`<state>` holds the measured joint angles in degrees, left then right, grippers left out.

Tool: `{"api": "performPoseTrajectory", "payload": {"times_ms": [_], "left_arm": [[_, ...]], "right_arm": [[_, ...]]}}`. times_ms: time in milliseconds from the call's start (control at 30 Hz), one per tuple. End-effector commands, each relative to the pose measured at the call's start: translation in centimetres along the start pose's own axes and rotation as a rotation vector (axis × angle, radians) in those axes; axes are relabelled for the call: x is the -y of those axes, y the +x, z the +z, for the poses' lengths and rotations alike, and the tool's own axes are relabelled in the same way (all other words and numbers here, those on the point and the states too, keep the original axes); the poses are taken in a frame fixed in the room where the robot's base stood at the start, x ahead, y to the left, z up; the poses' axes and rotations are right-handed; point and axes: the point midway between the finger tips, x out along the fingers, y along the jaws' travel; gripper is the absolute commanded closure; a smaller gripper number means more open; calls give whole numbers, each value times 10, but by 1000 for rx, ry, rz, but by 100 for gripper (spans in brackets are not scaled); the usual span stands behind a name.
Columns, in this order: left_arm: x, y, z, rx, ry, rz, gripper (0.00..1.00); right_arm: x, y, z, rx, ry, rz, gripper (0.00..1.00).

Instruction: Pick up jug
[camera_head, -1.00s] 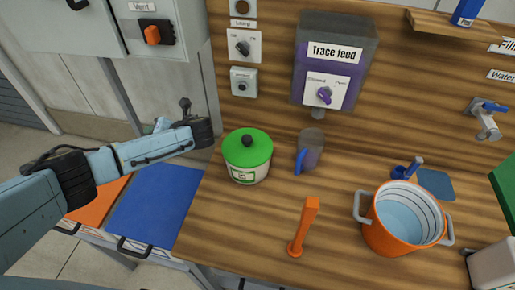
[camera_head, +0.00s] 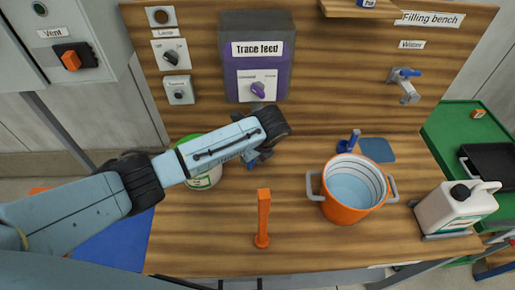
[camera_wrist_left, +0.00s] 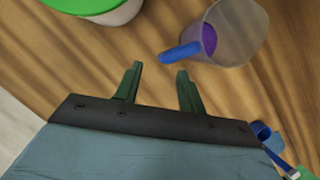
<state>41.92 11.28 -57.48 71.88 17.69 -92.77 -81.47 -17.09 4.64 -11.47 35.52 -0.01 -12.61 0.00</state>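The jug (camera_wrist_left: 225,32) is clear with a blue handle (camera_wrist_left: 180,53) and shows purple inside. It stands on the wooden bench in the left wrist view, with its handle pointing towards my gripper. My left gripper (camera_wrist_left: 157,82) is open and empty, its two dark green fingers apart. The handle's end lies just beyond the fingertips, nearer the right finger, and not between them. In the head view my left arm covers most of the jug, and only a bit of blue shows by the wrist. My right gripper is not in view.
A green-lidded pot (camera_wrist_left: 95,8) stands left of the jug. On the bench are an orange upright handle (camera_head: 263,215), an orange pot (camera_head: 345,212) with side handles, and a white canister (camera_head: 455,208) at the right. The purple trace feed unit (camera_head: 257,65) is on the back panel.

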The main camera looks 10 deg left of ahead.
Motion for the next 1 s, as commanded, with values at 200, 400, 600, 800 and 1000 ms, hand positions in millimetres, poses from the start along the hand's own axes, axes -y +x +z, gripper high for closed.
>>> {"api": "performPoseTrajectory", "payload": {"times_ms": [200, 400, 600, 800, 1000], "left_arm": [[1, 21, 0, 1, 1, -2, 60], [3, 37, 0, 1, 2, 1, 60], [6, 63, 0, 2, 3, 1, 60], [6, 74, 1, 2, 4, -2, 60], [6, 74, 1, 2, 4, -2, 60]], "right_arm": [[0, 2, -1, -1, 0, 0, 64], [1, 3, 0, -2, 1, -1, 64], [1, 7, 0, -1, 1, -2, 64], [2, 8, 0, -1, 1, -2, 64], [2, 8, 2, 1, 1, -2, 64]]}}
